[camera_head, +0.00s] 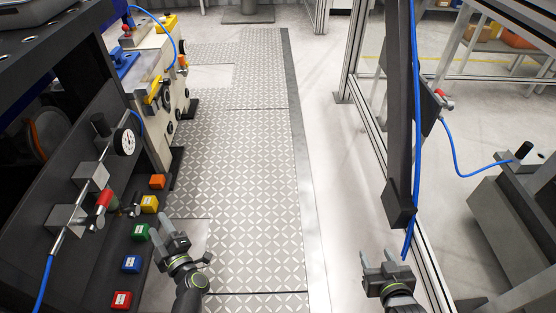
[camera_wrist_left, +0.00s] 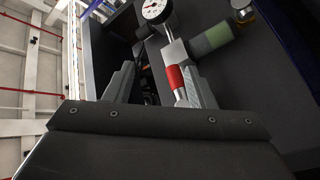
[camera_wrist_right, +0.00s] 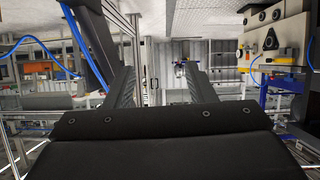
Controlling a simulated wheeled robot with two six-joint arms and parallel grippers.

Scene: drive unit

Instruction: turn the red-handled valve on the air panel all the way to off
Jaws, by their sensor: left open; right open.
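The red-handled valve (camera_head: 104,199) sits on the air panel (camera_head: 88,260) at the left of the head view, below a round gauge. In the left wrist view, its red handle (camera_wrist_left: 176,78) appears between the finger lines, close to the right finger, which partly overlaps it. My left gripper (camera_head: 170,233) is open and empty, to the right of and below the valve in the head view, apart from it. My right gripper (camera_head: 377,260) is open and empty at the lower right, far from the panel.
A white-faced gauge (camera_head: 125,141) and metal fittings (camera_head: 92,176) adjoin the valve. Colored blocks, including green (camera_head: 140,232), yellow (camera_head: 149,204) and blue (camera_head: 131,264), line the panel's edge near my left gripper. A dark post (camera_head: 400,150) with blue hose stands near my right gripper. The patterned floor (camera_head: 250,170) between is clear.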

